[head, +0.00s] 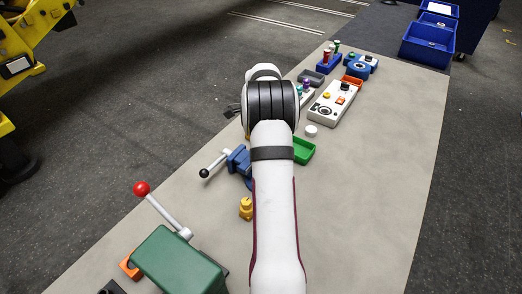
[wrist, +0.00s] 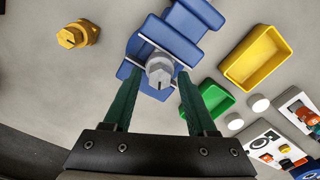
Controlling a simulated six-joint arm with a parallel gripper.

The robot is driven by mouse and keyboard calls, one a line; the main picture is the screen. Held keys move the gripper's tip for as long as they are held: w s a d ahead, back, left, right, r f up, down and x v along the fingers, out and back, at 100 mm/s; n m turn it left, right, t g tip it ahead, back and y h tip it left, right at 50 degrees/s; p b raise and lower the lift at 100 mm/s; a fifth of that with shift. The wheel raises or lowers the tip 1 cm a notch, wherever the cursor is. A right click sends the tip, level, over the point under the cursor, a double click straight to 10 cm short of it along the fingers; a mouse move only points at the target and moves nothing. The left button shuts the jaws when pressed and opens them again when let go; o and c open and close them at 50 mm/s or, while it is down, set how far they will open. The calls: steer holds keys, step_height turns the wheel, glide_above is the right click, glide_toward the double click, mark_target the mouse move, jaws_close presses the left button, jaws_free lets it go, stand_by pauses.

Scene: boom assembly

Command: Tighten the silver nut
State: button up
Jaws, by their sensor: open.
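The silver nut (wrist: 159,72) sits on a bolt end held in the blue vise (wrist: 190,22), seen from above in the wrist view. My gripper (wrist: 160,76) is open, its two green fingers on either side of the nut in that view. Gaps show between the fingers and the nut; the height between them is hard to judge. In the head view my arm hides the nut and most of my gripper. The blue vise (head: 238,160) shows there with its black-knobbed handle.
A yellow bolt-like part (wrist: 77,34) stands left of the vise. A yellow bin (wrist: 256,57), a green bin (wrist: 213,99) and white round pieces lie right. In the head view, a green machine (head: 178,262) with a red-knobbed lever stands at front left. The table's right side is clear.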

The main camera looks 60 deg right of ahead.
steer(key=n, duration=0.7)
steer(key=shift+n, duration=0.3)
steer(key=n, duration=0.4)
steer(key=shift+n, duration=0.3)
jaws_close()
stand_by(0.6)
